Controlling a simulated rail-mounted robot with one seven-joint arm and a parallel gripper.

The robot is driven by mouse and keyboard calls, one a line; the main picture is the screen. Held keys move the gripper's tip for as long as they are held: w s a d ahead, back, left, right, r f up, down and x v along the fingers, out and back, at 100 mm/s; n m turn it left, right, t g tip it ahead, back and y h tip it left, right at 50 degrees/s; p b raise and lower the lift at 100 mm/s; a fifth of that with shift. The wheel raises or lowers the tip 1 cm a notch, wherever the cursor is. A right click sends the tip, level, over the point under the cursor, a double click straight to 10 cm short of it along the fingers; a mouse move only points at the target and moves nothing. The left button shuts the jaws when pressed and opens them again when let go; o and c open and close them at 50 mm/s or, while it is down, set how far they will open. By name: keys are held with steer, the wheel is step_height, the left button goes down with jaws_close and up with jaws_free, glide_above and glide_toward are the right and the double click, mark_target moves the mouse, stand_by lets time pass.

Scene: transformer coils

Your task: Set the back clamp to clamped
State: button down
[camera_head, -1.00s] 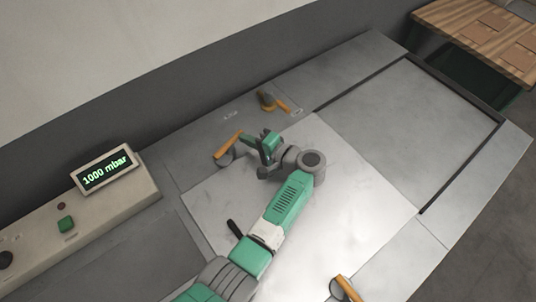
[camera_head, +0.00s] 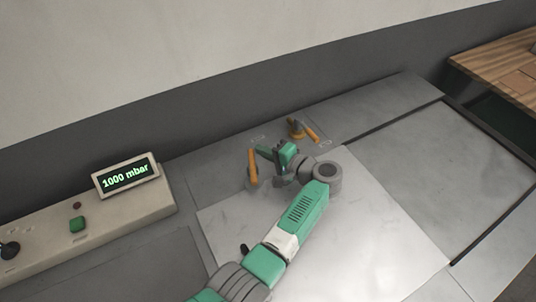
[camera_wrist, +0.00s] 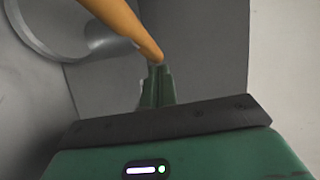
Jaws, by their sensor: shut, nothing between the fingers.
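Two clamps with orange handles stand along the rear strip of the table in the head view. The left clamp's handle (camera_head: 253,165) points up in the picture, beside my gripper (camera_head: 262,151). The right clamp (camera_head: 297,128) has its handle slanting down to the right. The small labels are too blurred to tell which is the back clamp. In the wrist view an orange handle (camera_wrist: 128,20) and a grey round clamp part (camera_wrist: 65,32) are close to my shut, empty gripper (camera_wrist: 157,85). The handle's end overlaps the fingertips; contact cannot be told.
A control box with a green button (camera_head: 77,224) and a 1000 mbar display (camera_head: 126,176) stands at the left. The light metal sheet (camera_head: 390,225) is bare beyond my arm. A wooden table (camera_head: 500,75) is at the far right.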

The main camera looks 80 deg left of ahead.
steer(key=shift+s+a, duration=0.45)
steer(key=shift+s, duration=0.2)
steer(key=shift+s+a, duration=0.1)
steer(key=shift+s, duration=0.1)
stand_by(0.5)
stand_by(1.1)
steer(key=shift+w+f, duration=0.1)
steer(key=shift+w, duration=0.15)
steer(key=w+a+b, duration=0.1)
steer(key=w+b, duration=0.1)
steer(key=w, duration=0.2)
steer(key=w+r+b, duration=0.1)
steer(key=w+b, duration=0.2)
steer(key=w, duration=0.1)
steer(key=w+a+r+b, duration=0.1)
steer(key=w+b, duration=0.2)
steer(key=w, duration=0.1)
steer(key=shift+w+a, duration=0.1)
steer(key=shift+a, duration=0.2)
steer(key=shift+w+r+b, duration=0.4)
steer(key=shift+r+b, duration=0.1)
steer(key=shift+b, duration=0.3)
